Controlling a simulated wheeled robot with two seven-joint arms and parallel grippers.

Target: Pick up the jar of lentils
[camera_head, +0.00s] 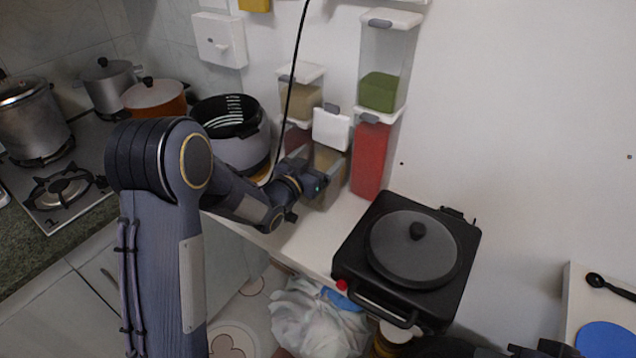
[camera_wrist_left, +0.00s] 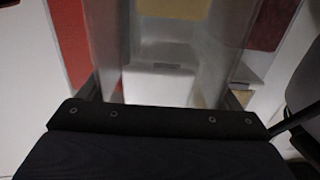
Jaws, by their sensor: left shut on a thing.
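My left gripper (camera_head: 318,184) is shut on a clear jar with a white lid and brownish contents (camera_head: 330,160), on the shelf by the wall. The jar's lid faces the camera and looks tilted.
A red-filled jar (camera_head: 370,155) stands close on the right, with a green-filled jar (camera_head: 380,90) on top. A beige-filled jar (camera_head: 300,98) is stacked behind. A rice cooker (camera_head: 235,135) stands left, a black grill (camera_head: 410,250) in front on the right.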

